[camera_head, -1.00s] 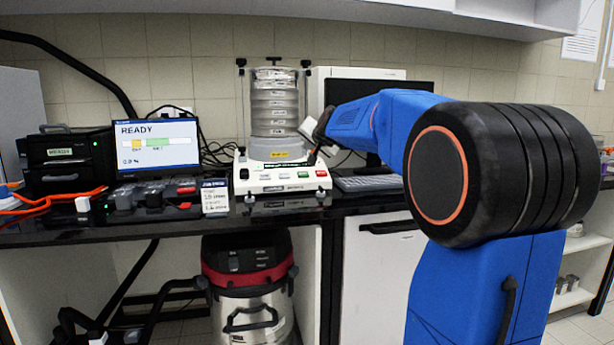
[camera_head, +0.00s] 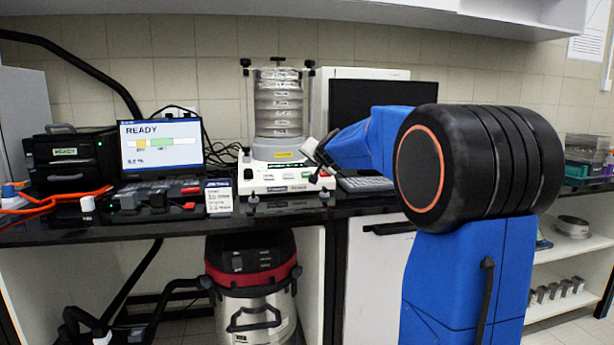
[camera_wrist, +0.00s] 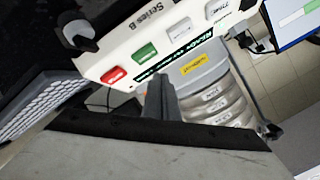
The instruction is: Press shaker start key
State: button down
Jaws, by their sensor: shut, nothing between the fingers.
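The sieve shaker (camera_head: 283,168) stands on the black bench with a stack of round metal sieves (camera_head: 278,105) clamped on it. In the wrist view its white front panel (camera_wrist: 128,52) appears upside down, with a green key (camera_wrist: 145,52), a red key (camera_wrist: 114,75) and pale keys. The key lettering is too small to read. My gripper (camera_head: 318,172) is at the panel's right end, over the red key's area in the head view. In the wrist view my gripper (camera_wrist: 156,84) is shut and empty, its tips just below the green key in the picture. Contact cannot be told.
A monitor (camera_head: 161,147) reading READY stands left of the shaker, with a small sign (camera_head: 218,197) between them. A keyboard (camera_head: 366,184) and dark screen (camera_head: 375,108) are to the right. Black clamp knobs stand at the shaker's sides. A vacuum cleaner (camera_head: 252,285) is under the bench.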

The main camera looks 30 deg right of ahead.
jog(key=shift+w+d+f, duration=0.1)
jog(key=shift+w+f, duration=0.1)
jog(key=shift+f, duration=0.3)
jog(key=shift+w+d+f, duration=0.1)
jog(key=shift+w+f, duration=0.1)
jog(key=shift+f, duration=0.25)
jog(key=shift+w+f, duration=0.1)
jog(key=shift+f, duration=0.05)
dwell(1.5)
jog(key=shift+w+f, duration=0.1)
jog(key=shift+f, duration=0.1)
jog(key=shift+w+f, duration=0.2)
jog(key=shift+f, duration=0.2)
dwell(0.9)
dwell(0.3)
jog(key=shift+s+r, duration=0.4)
jog(key=shift+r, duration=0.4)
jog(key=shift+s+a+r, duration=0.1)
jog(key=shift+s+r, duration=0.25)
jog(key=shift+r, duration=0.4)
jog(key=shift+s+a+r, duration=0.15)
jog(key=shift+s+r, duration=0.2)
jog(key=shift+r, duration=0.4)
jog(key=shift+s+a+r, duration=0.1)
jog(key=shift+s+r, duration=0.25)
jog(key=shift+r, duration=0.4)
